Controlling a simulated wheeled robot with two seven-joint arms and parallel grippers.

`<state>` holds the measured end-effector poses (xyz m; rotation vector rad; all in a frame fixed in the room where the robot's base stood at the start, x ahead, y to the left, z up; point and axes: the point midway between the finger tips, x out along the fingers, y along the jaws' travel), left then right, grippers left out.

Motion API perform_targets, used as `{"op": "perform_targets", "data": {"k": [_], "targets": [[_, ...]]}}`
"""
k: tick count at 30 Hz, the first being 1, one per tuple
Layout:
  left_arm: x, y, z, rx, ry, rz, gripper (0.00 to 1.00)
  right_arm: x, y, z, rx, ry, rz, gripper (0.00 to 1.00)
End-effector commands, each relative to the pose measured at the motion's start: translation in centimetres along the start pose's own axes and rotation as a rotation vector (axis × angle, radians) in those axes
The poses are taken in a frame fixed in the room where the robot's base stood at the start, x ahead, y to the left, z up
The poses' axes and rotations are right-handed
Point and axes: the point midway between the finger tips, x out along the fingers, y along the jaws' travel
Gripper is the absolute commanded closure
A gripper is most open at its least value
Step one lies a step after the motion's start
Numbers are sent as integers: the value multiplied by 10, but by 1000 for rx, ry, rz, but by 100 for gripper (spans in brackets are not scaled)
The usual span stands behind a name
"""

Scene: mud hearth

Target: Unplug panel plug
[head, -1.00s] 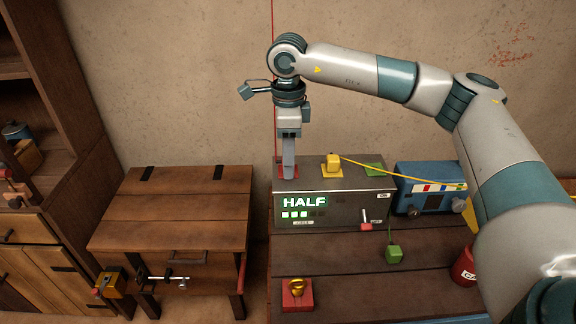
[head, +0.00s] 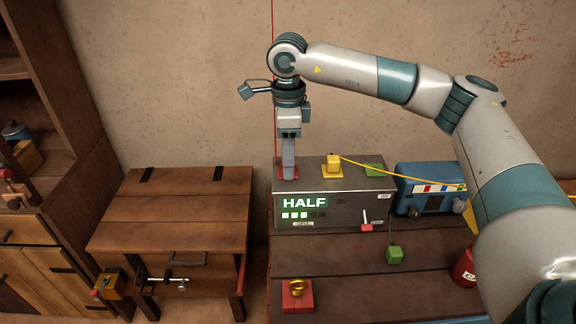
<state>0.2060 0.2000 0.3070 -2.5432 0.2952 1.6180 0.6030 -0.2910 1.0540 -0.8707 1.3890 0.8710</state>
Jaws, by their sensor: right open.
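A grey metal power box (head: 345,212) with a lit HALF display stands on the dark wooden bench. A red socket pad (head: 295,175) is on its top left. A thin red cable (head: 273,90) runs down the wall to that corner. My right gripper (head: 289,172) points straight down over the red pad, its fingertips at the pad. It is open. Any plug on the red pad is hidden behind the fingers, and I cannot tell whether they touch it. My left gripper is not in view.
A yellow plug (head: 333,163) with a yellow cable sits beside the gripper. A blue radio (head: 430,188) stands to the right. A red block with a brass ring (head: 297,294) lies in front.

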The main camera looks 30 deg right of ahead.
Motion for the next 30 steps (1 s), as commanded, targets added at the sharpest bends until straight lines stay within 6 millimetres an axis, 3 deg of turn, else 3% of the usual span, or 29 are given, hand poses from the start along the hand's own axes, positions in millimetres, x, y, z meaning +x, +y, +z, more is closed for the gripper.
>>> {"op": "perform_targets", "data": {"k": [28, 30], "targets": [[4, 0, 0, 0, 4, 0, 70, 0, 0, 0, 0, 1, 0, 58], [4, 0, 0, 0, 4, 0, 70, 0, 0, 0, 0, 1, 0, 72]]}}
